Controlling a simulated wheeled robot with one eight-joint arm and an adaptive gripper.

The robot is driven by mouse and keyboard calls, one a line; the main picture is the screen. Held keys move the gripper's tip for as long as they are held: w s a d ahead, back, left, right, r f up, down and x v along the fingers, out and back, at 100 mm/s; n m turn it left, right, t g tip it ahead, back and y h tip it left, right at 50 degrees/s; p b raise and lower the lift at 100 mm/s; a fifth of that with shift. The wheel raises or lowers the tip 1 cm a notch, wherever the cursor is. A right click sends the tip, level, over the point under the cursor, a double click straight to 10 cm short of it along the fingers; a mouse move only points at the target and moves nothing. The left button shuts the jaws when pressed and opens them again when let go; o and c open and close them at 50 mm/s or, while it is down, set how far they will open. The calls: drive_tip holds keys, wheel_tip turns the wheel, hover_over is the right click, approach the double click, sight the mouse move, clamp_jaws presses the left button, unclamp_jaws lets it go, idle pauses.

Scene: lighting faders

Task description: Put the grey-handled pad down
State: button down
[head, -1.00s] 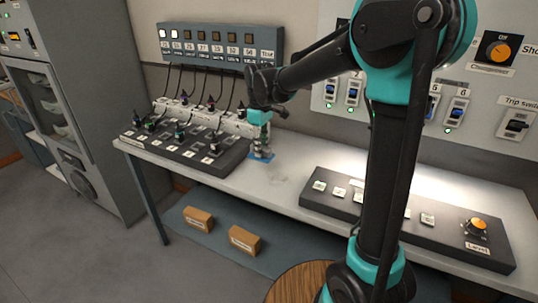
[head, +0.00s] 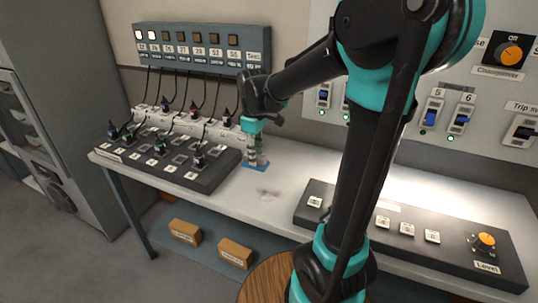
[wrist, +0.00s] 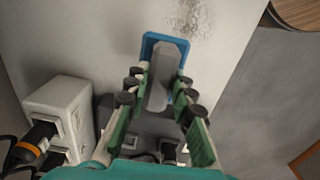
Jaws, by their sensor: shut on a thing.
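The grey-handled pad is a blue pad (wrist: 185,82) with a grey block handle (wrist: 168,72) on it. My gripper (wrist: 158,82) is shut on the grey handle, with one finger on each side. In the head view the pad (head: 256,167) is at the tabletop, just right of the black fader panel, under my gripper (head: 253,150). I cannot tell whether the pad touches the table or is slightly above it. My fingers hide part of the handle in the head view.
A black fader panel (head: 165,168) with plugs and cables lies left of the pad. White socket blocks (head: 190,126) stand behind it. A second black panel (head: 460,250) with an orange knob is at the right. A dusty grey smudge (head: 268,193) marks the clear table in between.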

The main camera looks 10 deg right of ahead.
drive_tip(key=w+d, duration=0.2)
drive_tip(key=w, duration=0.1)
drive_tip(key=w+d+f, duration=0.1)
drive_tip(key=w+d, duration=0.1)
drive_tip(key=w, duration=0.1)
drive_tip(key=w+d+f, duration=0.1)
drive_tip(key=w+d, duration=0.1)
drive_tip(key=w, duration=0.1)
drive_tip(key=shift+w+d+f, duration=0.2)
drive_tip(key=shift+w+d, duration=0.1)
drive_tip(key=shift+w, duration=0.05)
drive_tip(key=shift+w+d+f, duration=0.1)
drive_tip(key=shift+w+f, duration=0.05)
drive_tip(key=shift+f, duration=2.2)
drive_tip(key=shift+f, duration=0.1)
drive_tip(key=c, duration=1.3)
unclamp_jaws()
wheel_tip(320, 180, up, 12)
